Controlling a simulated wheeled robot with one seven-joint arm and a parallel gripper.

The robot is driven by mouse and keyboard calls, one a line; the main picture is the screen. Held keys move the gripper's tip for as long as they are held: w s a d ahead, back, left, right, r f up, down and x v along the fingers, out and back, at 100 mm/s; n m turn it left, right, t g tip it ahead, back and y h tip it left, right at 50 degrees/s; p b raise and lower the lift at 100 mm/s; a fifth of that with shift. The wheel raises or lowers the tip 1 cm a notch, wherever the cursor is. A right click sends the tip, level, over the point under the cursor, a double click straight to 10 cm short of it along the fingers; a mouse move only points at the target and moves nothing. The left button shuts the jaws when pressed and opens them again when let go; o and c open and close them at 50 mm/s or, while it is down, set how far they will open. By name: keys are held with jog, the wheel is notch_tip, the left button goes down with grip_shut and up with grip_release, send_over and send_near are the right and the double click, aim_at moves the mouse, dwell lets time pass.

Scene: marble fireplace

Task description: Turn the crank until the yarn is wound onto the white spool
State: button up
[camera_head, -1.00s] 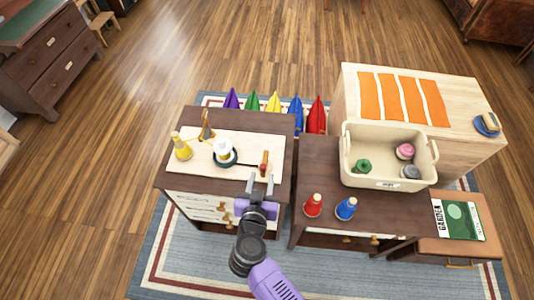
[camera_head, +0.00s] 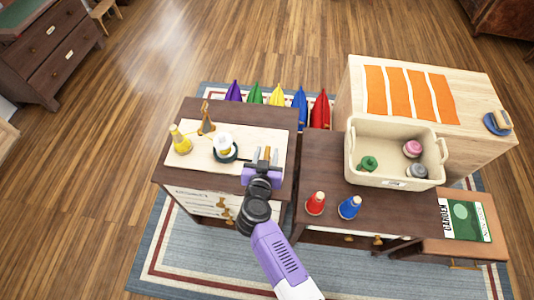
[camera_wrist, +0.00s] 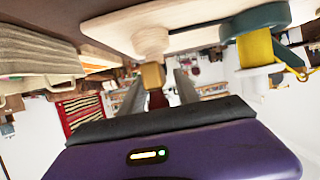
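The white spool (camera_head: 224,141) stands on a dark teal disc on a pale board (camera_head: 262,137) on the left cabinet. In the wrist view, the disc (camera_wrist: 262,20) has yellow yarn (camera_wrist: 254,48) around the spool. A yellow yarn cone (camera_head: 180,141) stands left of it, with a wooden guide (camera_head: 206,120) behind. A thin yellow strand shows between cone and spool.
Red (camera_head: 315,204) and blue cones (camera_head: 349,207) stand on the middle table. A cream bin (camera_head: 398,176) with several yarn rolls stands behind them. Coloured pointed objects (camera_head: 277,95) line the cabinet's back edge. Open floor lies at the left.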

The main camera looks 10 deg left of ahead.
jog(key=shift+w+f, duration=0.1)
jog(key=shift+w, duration=0.2)
grip_shut()
